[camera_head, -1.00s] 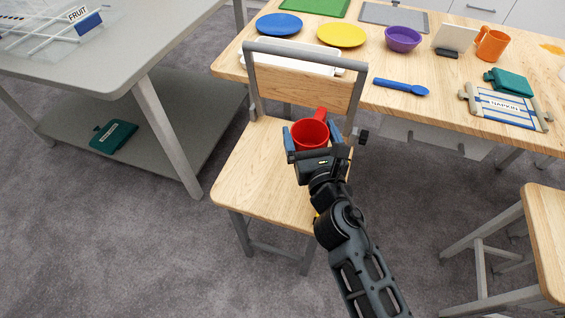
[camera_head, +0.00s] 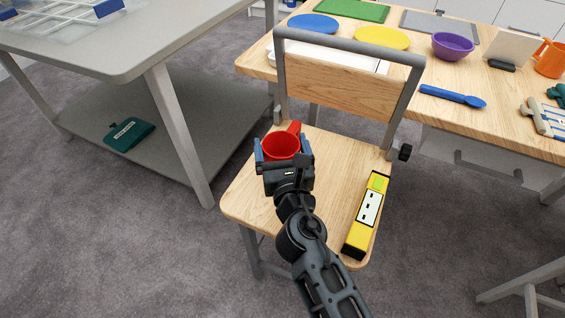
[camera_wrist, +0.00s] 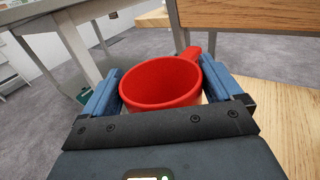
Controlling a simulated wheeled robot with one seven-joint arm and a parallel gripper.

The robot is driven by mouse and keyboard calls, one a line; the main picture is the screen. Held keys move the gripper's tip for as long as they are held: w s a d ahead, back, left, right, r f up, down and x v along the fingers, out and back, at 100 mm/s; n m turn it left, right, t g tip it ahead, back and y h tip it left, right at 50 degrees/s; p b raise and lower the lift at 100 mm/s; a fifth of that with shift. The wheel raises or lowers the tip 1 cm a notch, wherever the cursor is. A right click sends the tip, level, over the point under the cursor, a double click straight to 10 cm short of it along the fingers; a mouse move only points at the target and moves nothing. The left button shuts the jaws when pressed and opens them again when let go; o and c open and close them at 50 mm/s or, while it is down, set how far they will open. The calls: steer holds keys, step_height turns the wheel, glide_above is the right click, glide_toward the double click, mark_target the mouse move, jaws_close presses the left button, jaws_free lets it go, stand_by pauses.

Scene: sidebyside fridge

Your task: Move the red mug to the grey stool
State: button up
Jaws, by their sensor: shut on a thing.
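The red mug (camera_head: 282,146) is upright between the blue fingers of my gripper (camera_head: 284,158), over the wooden seat of a chair. My gripper is shut on the mug; in the wrist view the red mug (camera_wrist: 160,82) sits between both fingers of my gripper (camera_wrist: 162,92), its handle pointing away. The mug looks empty inside. I cannot tell whether its base touches the seat. No stool with a grey seat is clearly seen; a partly cut-off grey frame (camera_head: 525,285) shows at the lower right.
The chair (camera_head: 335,85) has a tall back, and a yellow power strip (camera_head: 367,216) lies on its seat. A grey table (camera_head: 130,55) stands left. The wooden table (camera_head: 505,90) behind holds plates, a purple bowl (camera_head: 452,46) and a blue spoon (camera_head: 452,96). Carpet is open in front.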

mark_target(279, 145)
steer(key=shift+f+b, duration=1.25)
steer(key=shift+f, duration=0.45)
steer(key=shift+f, duration=0.15)
steer(key=o, duration=1.3)
steer(key=shift+o, duration=0.2)
steer(key=v, duration=1.2)
